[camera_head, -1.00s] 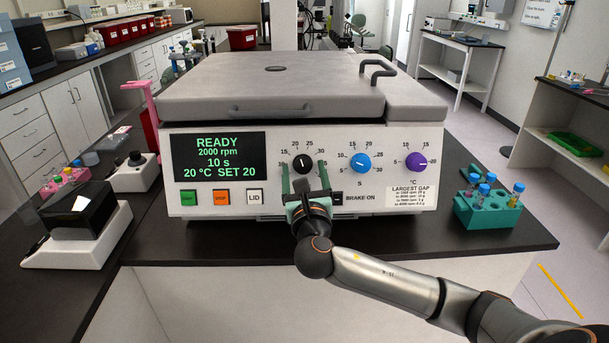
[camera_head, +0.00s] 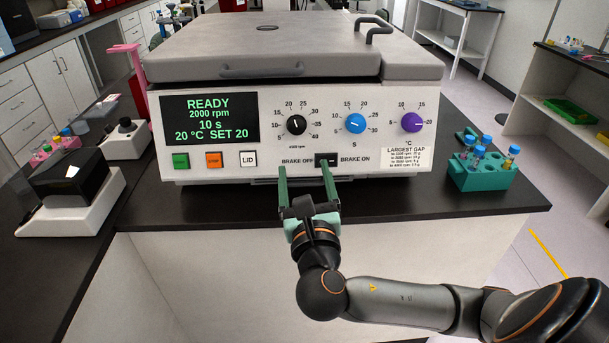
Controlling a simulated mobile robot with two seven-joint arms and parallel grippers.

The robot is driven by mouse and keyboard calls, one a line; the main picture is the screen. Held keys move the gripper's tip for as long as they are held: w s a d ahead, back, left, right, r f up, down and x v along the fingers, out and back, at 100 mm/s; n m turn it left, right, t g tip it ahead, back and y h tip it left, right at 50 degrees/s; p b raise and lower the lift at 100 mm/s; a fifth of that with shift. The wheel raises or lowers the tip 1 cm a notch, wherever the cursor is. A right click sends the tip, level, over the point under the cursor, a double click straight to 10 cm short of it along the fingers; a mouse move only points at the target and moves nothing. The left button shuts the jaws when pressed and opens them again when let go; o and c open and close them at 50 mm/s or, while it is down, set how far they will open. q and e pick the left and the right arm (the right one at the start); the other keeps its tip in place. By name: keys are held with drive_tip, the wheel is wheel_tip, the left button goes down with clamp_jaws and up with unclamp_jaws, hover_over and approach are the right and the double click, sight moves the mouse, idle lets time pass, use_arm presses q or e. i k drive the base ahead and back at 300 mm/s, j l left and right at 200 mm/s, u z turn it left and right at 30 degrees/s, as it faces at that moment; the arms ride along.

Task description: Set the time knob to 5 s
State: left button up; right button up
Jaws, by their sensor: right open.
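The time knob (camera_head: 355,124) is the blue round knob marked S, in the middle of the centrifuge's (camera_head: 220,75) front panel. The display (camera_head: 210,119) reads READY, 2000 rpm, 10 s, 20 °C SET 20. My right gripper (camera_head: 304,172) is open and empty, its two green fingers pointing at the panel. It is below and left of the blue knob, under the black speed knob (camera_head: 295,125). Its right fingertip overlaps the area just below the brake switch (camera_head: 327,159); I cannot tell whether it touches. My left gripper is not in view.
A purple temperature knob (camera_head: 411,122) is right of the blue knob. Green, orange and LID buttons (camera_head: 248,159) sit lower left. A teal tube rack (camera_head: 484,178) stands right of the machine. The black counter in front is clear apart from my arm.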

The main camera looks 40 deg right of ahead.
sight(355, 123)
drive_tip(key=z, duration=1.4)
drive_tip(key=i+j+z, duration=0.25)
drive_tip(key=i+j, duration=0.1)
drive_tip(key=j, duration=0.05)
